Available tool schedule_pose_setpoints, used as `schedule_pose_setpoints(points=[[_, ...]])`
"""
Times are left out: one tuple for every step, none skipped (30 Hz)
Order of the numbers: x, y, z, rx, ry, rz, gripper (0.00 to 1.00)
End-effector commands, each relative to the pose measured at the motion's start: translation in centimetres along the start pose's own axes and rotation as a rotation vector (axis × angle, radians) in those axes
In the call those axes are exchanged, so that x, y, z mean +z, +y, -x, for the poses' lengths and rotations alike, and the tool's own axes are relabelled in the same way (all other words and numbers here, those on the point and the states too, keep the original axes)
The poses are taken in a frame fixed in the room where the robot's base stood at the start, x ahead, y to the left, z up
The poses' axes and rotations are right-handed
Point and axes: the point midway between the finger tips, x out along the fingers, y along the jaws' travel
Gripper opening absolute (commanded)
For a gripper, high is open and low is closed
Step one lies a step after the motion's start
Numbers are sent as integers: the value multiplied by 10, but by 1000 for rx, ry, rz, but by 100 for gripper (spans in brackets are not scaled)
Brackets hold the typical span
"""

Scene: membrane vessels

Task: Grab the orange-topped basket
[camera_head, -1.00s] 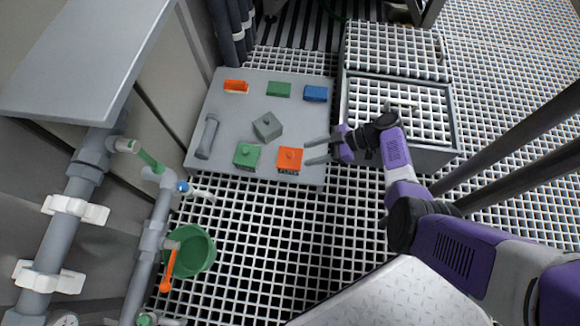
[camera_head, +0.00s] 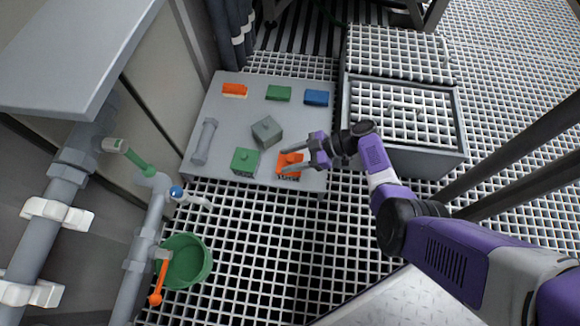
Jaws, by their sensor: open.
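The orange-topped basket (camera_head: 289,171) stands near the front right corner of the grey board (camera_head: 225,122). Its top is orange with a small knob, and its lower side looks dark. My gripper (camera_head: 284,160) reaches in from the right, with its fingers over and around the basket's top. The jaws are open. The fingers hide part of the top, and I cannot tell whether they touch it.
Orange (camera_head: 234,90), green (camera_head: 278,93) and blue (camera_head: 316,97) blocks line the back. A grey cylinder (camera_head: 204,141) lies left. A grated crate (camera_head: 405,115) stands right.

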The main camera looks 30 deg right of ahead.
Motion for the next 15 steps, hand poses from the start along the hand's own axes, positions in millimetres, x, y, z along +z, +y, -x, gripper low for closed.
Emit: schedule_pose_setpoints(points=[[-1,0,0,1,0,0,49],[-1,0,1,1,0,0,49],[-1,0,1,1,0,0,49],[-1,0,1,1,0,0,49],[-1,0,1,1,0,0,43],[-1,0,1,1,0,0,35],[-1,0,1,1,0,0,29],[-1,0,1,1,0,0,23],[-1,0,1,1,0,0,15],[-1,0,1,1,0,0,9],[-1,0,1,1,0,0,3],[-1,0,1,1,0,0,0],[-1,0,1,1,0,0,0],[-1,0,1,1,0,0,0],[-1,0,1,1,0,0,0]])
